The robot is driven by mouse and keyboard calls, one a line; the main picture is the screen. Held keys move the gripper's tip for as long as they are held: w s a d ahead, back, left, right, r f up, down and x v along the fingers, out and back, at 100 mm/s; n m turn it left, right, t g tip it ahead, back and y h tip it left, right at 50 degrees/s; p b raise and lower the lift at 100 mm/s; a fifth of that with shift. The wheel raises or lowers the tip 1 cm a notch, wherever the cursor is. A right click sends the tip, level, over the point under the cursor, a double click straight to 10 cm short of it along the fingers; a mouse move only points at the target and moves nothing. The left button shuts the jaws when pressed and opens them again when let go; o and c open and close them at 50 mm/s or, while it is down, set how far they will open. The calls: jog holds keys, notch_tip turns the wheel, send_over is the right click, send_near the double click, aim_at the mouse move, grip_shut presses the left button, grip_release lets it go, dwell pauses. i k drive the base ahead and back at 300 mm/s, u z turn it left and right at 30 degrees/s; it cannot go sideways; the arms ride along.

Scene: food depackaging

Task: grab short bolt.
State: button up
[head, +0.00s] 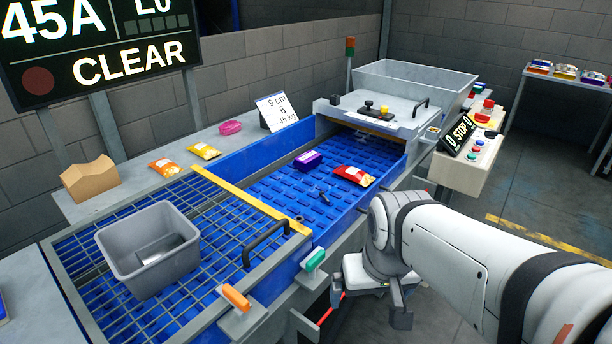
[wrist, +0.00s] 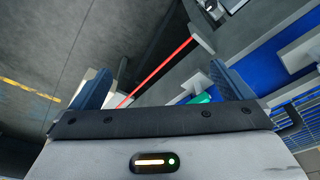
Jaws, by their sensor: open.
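A small dark bolt-like piece (head: 325,198) lies on the blue ribbed belt (head: 275,190), left of a red packet; I cannot tell its length for sure. A tiny dark round piece (head: 300,218) lies near the belt's front side by the yellow bar. My gripper (head: 370,305) is open and empty, in front of the conveyor and outside its side wall, pointing down. In the wrist view my gripper (wrist: 163,88) shows its two fingers wide apart with nothing between them. The bolt-like piece is not visible in the wrist view.
A red packet (head: 353,176) and a purple packet (head: 307,160) lie on the belt. A grey bin (head: 125,262) stands on the grid cover with its black handle (head: 266,243). The blue side wall, green lever (head: 314,259) and orange lever (head: 235,297) edge my side.

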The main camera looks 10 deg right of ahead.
aim_at(321, 194)
jog(key=k, duration=0.95)
jog(key=z, duration=0.75)
jog(key=i, duration=0.85)
jog(key=u, duration=0.5)
jog(key=i, duration=0.6)
jog(key=u, duration=0.55)
